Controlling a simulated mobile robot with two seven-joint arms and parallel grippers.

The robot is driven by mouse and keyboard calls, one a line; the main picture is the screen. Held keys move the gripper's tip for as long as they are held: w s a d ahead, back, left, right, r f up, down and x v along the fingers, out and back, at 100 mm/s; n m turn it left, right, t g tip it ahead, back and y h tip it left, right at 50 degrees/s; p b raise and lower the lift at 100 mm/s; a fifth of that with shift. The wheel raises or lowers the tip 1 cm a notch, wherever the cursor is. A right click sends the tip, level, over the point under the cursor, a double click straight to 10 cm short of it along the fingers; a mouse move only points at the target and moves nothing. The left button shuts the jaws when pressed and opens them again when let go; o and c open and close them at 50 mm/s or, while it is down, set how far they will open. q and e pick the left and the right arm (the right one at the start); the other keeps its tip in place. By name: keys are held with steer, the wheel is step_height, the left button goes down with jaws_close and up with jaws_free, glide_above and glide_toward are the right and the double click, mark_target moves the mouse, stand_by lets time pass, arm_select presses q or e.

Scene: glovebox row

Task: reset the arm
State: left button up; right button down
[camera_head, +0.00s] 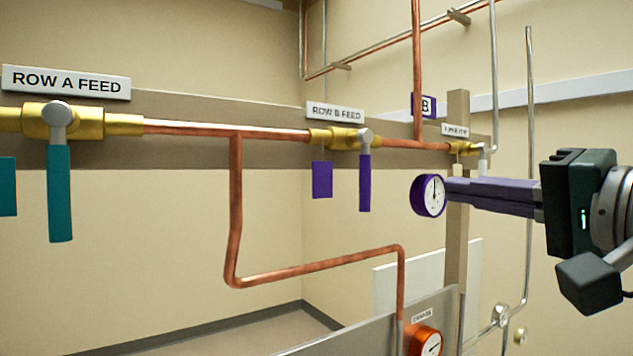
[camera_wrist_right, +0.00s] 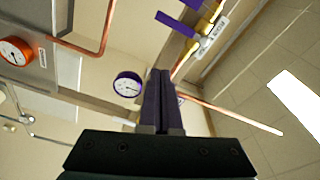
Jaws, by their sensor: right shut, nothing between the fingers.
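My right gripper (camera_head: 452,191) comes in from the right in the head view, its purple-grey fingers pointing left. The fingers are shut together and nothing shows between them. In the right wrist view my right gripper (camera_wrist_right: 160,75) also shows with its two fingers side by side. Its tips overlap the edge of the purple-rimmed gauge (camera_head: 428,195) in the head view; I cannot tell there whether they touch. In the wrist view the same gauge (camera_wrist_right: 127,85) appears beside the fingers with a gap. My left gripper is in neither view.
Copper pipe (camera_head: 270,131) runs along the wall. A teal-handled valve (camera_head: 60,195) sits under the Row A Feed sign (camera_head: 66,83). A purple-handled valve (camera_head: 364,183) sits under the Row B Feed sign (camera_head: 335,112). An orange gauge (camera_head: 424,341) is low on a grey panel.

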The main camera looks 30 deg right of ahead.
steer(key=shift+f, duration=0.1)
steer(key=a+f+n+g+y, duration=0.2)
steer(key=a+f+n+g, duration=0.25)
steer(key=f, duration=0.55)
steer(key=s+a+f+n+g, duration=0.5)
steer(key=s+f+n, duration=0.1)
steer(key=s+f, duration=0.2)
steer(key=s+a+f+n+g, duration=0.5)
steer(key=s+f+n, duration=0.1)
steer(key=s+f, duration=0.3)
steer(key=shift+a+f+h, duration=0.2)
steer(key=shift+f+h, duration=0.2)
steer(key=shift+f, duration=0.2)
steer(key=shift+g, duration=0.25)
